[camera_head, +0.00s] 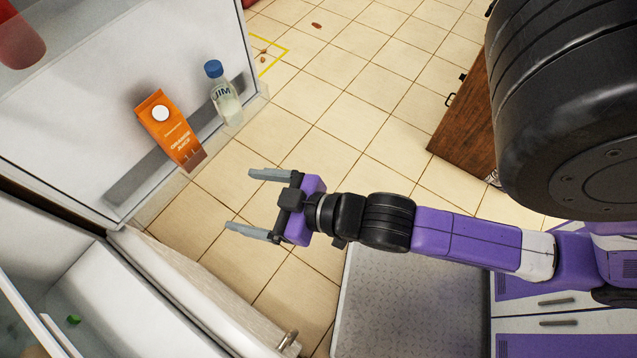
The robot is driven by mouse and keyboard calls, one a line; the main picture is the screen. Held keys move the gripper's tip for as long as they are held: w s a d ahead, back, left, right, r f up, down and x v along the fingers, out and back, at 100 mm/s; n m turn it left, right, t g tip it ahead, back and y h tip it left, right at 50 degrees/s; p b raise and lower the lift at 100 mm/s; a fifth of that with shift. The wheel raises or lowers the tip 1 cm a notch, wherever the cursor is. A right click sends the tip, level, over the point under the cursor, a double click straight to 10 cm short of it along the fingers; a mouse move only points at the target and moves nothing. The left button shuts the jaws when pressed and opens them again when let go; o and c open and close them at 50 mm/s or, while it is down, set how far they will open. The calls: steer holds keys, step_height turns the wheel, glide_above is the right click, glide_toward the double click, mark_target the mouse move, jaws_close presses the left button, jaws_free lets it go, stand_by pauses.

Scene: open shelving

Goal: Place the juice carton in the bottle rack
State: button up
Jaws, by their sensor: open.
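The orange juice carton (170,130) stands tilted in the picture in the door rack (146,186) of an open white fridge door. A clear bottle with a blue cap (224,95) stands to its right in the same rack. My gripper (240,200) is open and empty. Its two grey fingers point left, and in the picture it lies to the lower right of the carton, apart from it. I cannot tell whether this door rack is the bottle rack of the task.
The white fridge door (85,92) stands open at the upper left, with a red item (18,42) on an upper shelf. The fridge interior (105,300) is at the lower left. A wooden cabinet (462,120) stands at the right. The tiled floor (345,110) between is mostly clear.

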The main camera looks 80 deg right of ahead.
steer(key=s+a+r, duration=0.1)
steer(key=s+r, duration=0.1)
steer(key=s, duration=0.4)
steer(key=s+a+r+y, duration=0.1)
steer(key=s+a, duration=0.1)
steer(key=s, duration=0.5)
steer(key=shift+a+r+n+t, duration=0.25)
steer(key=shift+r+n+t, duration=0.05)
steer(key=shift+r+t, duration=0.1)
steer(key=shift+o, duration=0.2)
steer(key=shift+o, duration=1.4)
